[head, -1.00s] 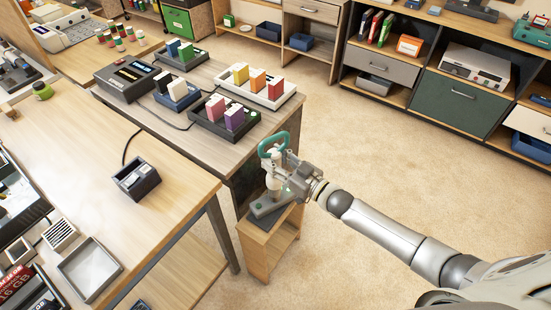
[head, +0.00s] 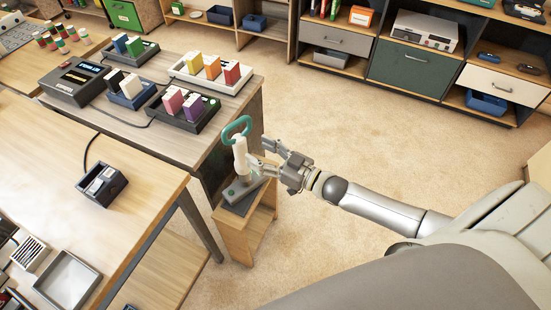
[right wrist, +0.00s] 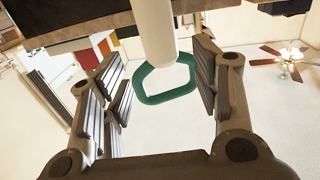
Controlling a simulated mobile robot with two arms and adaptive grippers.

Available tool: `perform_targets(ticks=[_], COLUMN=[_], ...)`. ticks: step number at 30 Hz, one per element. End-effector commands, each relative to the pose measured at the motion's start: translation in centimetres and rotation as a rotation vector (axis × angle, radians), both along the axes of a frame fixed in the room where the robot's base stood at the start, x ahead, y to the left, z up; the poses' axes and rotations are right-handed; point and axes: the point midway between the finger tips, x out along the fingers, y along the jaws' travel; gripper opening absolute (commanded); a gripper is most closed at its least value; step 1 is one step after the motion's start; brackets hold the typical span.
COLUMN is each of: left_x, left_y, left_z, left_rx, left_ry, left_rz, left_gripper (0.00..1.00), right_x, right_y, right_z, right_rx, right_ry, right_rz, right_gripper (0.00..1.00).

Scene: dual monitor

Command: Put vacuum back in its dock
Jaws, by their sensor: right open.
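The vacuum (head: 241,157) has a white body and a teal loop handle (head: 237,128). It stands upright on a grey dock (head: 243,189) on top of a small wooden stand. My right gripper (head: 259,155) is open beside the vacuum, on its right side. In the right wrist view the white vacuum body (right wrist: 153,35) and its teal handle (right wrist: 165,95) show between the spread fingers (right wrist: 160,85), with gaps on both sides. I cannot tell if the vacuum is fully seated in the dock. My left gripper is not in view.
The small wooden stand (head: 262,220) stands beside a table (head: 225,105) holding trays of coloured blocks. A desk (head: 130,165) with a black double-slot box (head: 102,184) is at the left. Carpet (head: 345,140) is clear toward the shelves at the back.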

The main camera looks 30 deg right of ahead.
Motion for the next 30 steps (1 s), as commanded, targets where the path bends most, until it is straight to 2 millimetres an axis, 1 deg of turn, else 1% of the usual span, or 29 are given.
perform_targets(ticks=[1,3,9,14,20,22,23,25,26,27,28,29,30], left_x=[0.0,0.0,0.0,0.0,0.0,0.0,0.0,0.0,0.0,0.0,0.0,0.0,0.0], left_y=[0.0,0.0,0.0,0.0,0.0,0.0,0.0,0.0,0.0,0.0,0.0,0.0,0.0], left_z=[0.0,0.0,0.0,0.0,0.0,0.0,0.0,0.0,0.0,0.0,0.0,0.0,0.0], left_rx=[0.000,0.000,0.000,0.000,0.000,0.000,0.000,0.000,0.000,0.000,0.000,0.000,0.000], left_ry=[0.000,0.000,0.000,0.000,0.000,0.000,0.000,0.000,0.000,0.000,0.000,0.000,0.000], left_rz=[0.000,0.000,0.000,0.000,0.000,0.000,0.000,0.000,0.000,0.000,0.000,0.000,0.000], left_gripper=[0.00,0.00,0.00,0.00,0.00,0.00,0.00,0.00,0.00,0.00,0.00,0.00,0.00], right_x=[-0.9,-1.9,-3.6,-4.1,-4.1,-4.1,-4.0,-4.1,-4.2,-4.6,-5.1,-5.9,-7.3], right_y=[-0.5,-1.1,-2.2,-2.4,-2.5,-2.7,-3.0,-4.0,-4.6,-5.6,-6.4,-7.1,-8.0], right_z=[-0.2,-0.1,0.0,0.0,0.0,-0.7,-1.4,-4.3,-6.1,-8.9,-11.3,-14.0,-17.7], right_rx=[-0.001,-0.001,0.001,0.001,0.000,-0.008,-0.015,-0.047,-0.067,-0.099,-0.126,-0.153,-0.195], right_ry=[0.004,0.003,0.001,0.001,0.000,0.013,0.025,0.075,0.107,0.160,0.207,0.260,0.339], right_rz=[-0.001,0.001,0.000,0.000,-0.001,-0.013,-0.024,-0.070,-0.097,-0.137,-0.170,-0.202,-0.244], right_gripper=[0.57,0.57,0.57,0.57,0.57,0.57,0.57,0.57,0.57,0.57,0.57,0.57,0.57])
